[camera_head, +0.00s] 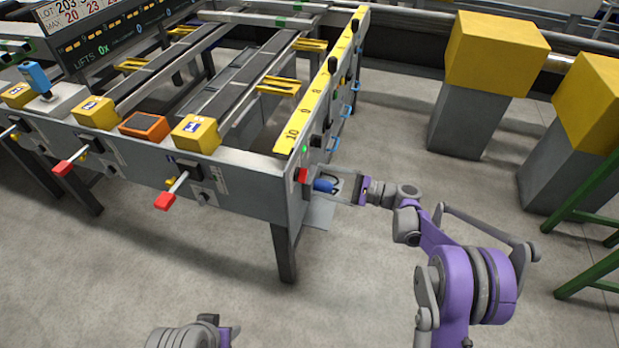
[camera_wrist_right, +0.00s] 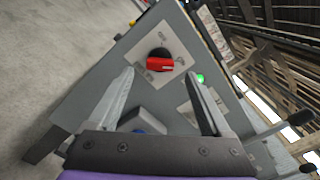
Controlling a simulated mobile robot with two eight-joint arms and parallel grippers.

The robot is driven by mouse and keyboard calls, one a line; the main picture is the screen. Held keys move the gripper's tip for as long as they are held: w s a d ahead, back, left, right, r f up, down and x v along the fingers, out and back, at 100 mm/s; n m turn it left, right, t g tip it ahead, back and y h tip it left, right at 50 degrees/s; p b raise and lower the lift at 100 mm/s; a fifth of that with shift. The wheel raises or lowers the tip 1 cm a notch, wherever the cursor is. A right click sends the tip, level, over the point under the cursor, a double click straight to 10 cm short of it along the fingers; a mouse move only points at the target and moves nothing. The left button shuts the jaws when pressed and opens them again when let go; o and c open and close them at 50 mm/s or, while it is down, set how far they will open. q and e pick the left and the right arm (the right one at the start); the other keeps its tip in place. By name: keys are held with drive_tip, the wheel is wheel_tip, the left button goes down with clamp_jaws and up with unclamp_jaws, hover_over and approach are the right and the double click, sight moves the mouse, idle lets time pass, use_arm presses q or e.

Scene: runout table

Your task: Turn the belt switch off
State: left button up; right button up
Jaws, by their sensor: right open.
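The belt switch is a red rotary knob (camera_wrist_right: 160,62) on a pale label plate, on the end face of the grey runout table. It also shows as a small red spot (camera_head: 301,175) near the table's front right corner in the head view. My right gripper (camera_wrist_right: 160,75) is open and faces the switch. In the wrist view its two fingers lie either side of the knob, and the gap to the panel cannot be judged. In the head view this gripper (camera_head: 315,184) is at the table corner. My left gripper's jaws are out of sight.
A green lamp (camera_wrist_right: 200,78) glows beside the switch. A blue part (camera_head: 323,185) sits close to the right gripper. Red-tipped levers (camera_head: 165,201) stick out from the table front. Yellow-topped grey blocks (camera_head: 494,55) and a green frame (camera_head: 590,205) stand to the right. The floor between is clear.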

sight(301, 175)
drive_tip(key=shift+x, duration=2.3)
clamp_jaws()
drive_tip(key=shift+n+p, duration=0.9)
drive_tip(key=shift+n, duration=8.1)
drive_tip(key=shift+w, duration=0.1)
